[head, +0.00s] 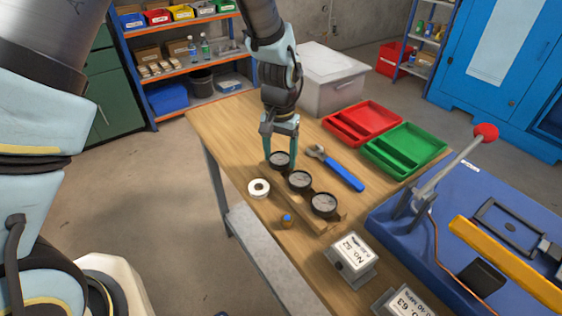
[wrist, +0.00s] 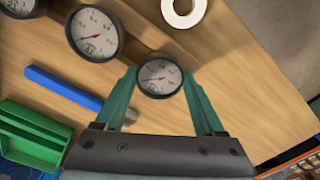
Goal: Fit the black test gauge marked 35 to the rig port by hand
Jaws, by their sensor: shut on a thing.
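Three black-rimmed gauges with white dials stand in a row on a wooden rack (head: 318,222): a far one (head: 280,159), a middle one (head: 299,180) and a near one (head: 324,204).
A white tape roll (head: 259,188), a small brass-and-blue fitting (head: 287,221) and a blue-handled wrench (head: 342,173) lie close to the rack. Red (head: 363,123) and green (head: 405,150) trays stand behind. Labelled blocks (head: 350,262) stand at the near edge.

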